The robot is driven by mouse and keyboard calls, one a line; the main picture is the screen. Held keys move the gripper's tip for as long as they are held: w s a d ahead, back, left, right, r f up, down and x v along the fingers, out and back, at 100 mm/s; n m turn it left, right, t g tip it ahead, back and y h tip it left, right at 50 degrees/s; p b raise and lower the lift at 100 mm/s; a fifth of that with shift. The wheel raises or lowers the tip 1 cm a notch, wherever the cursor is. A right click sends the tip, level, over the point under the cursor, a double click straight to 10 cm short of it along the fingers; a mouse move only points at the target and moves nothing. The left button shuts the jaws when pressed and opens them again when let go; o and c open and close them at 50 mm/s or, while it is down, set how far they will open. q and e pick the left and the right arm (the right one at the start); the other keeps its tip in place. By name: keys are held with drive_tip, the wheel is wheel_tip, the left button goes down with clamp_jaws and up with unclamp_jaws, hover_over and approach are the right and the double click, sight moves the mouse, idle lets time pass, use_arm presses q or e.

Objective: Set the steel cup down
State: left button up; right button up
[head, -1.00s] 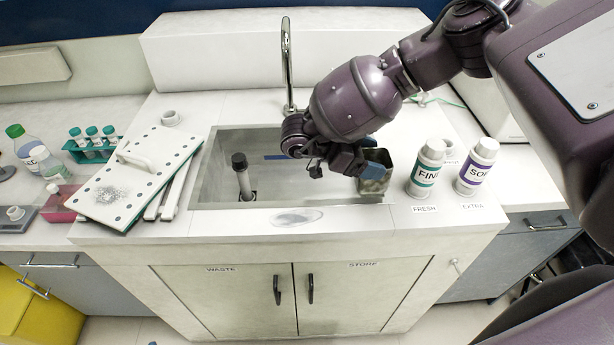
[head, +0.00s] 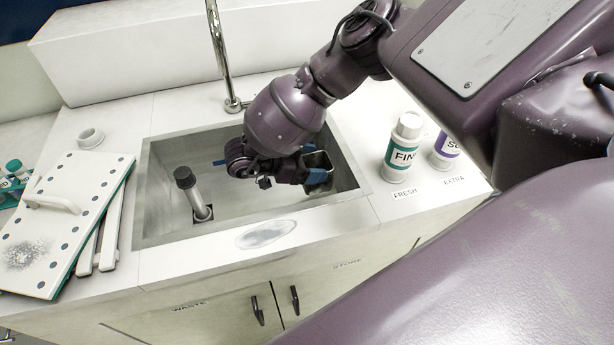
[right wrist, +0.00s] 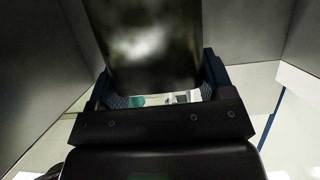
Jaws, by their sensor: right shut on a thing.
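The steel cup (head: 320,160) is in my right gripper (head: 314,177), at the right end of the sink basin (head: 240,212). The gripper's blue-tipped fingers are shut on it. In the right wrist view the cup (right wrist: 145,45), dark and shiny, stands between the two fingers (right wrist: 158,82), with grey sink walls around it. The cup's base is hidden, so I cannot tell whether it touches the sink floor. My left gripper is not in view.
A dark-capped standpipe (head: 193,190) stands in the sink's left part. A faucet (head: 218,55) rises behind. A perforated board (head: 60,215) lies left. The sink's middle is clear.

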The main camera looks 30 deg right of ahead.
drive_tip(key=shift+w+f, duration=0.1)
drive_tip(key=shift+f, duration=0.45)
wheel_tip(320, 180, down, 3)
drive_tip(key=shift+b, duration=0.35)
drive_tip(key=shift+f, duration=0.15)
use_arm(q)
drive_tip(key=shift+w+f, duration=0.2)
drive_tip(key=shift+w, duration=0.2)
use_arm(e)
drive_tip(key=shift+f, duration=0.1)
drive_tip(key=o, duration=1)
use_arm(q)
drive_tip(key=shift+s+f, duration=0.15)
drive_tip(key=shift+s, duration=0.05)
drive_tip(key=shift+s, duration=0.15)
